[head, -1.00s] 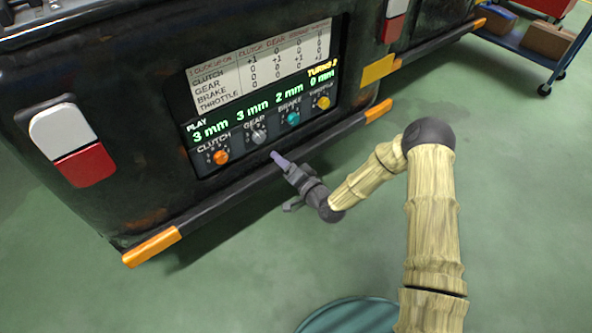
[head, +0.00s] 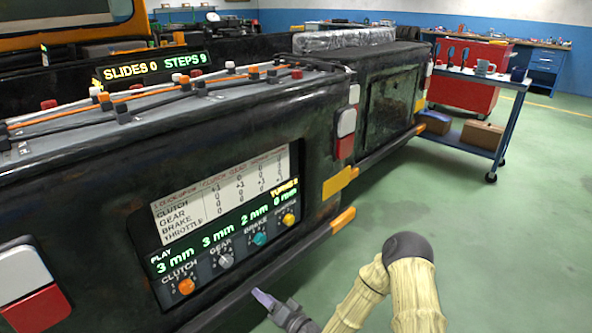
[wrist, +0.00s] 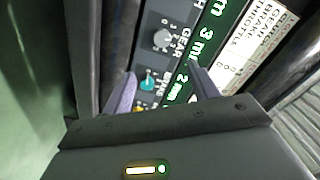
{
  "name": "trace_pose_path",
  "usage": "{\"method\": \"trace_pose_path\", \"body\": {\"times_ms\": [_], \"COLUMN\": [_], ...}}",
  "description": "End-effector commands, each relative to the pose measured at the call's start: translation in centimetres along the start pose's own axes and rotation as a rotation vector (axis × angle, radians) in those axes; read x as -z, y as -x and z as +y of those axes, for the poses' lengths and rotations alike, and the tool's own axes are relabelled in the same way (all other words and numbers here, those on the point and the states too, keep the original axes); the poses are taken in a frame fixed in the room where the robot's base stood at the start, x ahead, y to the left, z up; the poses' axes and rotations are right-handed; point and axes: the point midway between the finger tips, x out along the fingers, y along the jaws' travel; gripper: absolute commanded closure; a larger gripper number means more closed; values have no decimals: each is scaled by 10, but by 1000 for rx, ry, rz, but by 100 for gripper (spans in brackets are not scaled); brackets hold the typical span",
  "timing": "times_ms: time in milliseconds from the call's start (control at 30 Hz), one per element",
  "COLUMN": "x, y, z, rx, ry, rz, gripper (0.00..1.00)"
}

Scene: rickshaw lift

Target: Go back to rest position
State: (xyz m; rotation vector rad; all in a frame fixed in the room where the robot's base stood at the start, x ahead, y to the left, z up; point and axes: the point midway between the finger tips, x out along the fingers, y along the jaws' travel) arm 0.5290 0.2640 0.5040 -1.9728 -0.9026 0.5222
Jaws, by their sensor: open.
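My gripper (head: 264,299) is at the bottom of the head view, low in front of the black vehicle's side panel. In the wrist view my gripper (wrist: 160,90) has its two fingers spread with nothing between them. Behind the fingers is the control panel (head: 225,215) with its knobs and green readouts. The orange clutch knob (head: 186,287), grey gear knob (head: 226,261), teal brake knob (head: 259,238) and yellow throttle knob (head: 289,219) sit in a row. The readouts show 3 mm, 3 mm, 2 mm and 0 mm. The fingers appear apart from the knobs.
A blue cart (head: 490,84) with boxes and mugs stands at the right, by a red cabinet (head: 466,92). The vehicle's lower bumper rail (head: 290,256) runs beside my arm. The green floor (head: 500,250) at right is clear. A display above reads SLIDES 0, STEPS 9.

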Motion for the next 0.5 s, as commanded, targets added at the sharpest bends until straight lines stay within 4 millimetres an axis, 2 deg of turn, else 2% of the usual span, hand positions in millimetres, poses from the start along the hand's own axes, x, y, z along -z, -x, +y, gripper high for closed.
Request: {"method": "trace_pose_path", "body": {"times_ms": [267, 500], "x": [18, 53], "y": [12, 52], "z": [4, 9], "rx": [-179, -445], "ry": [188, 380], "rz": [-162, -339], "gripper": [41, 41]}}
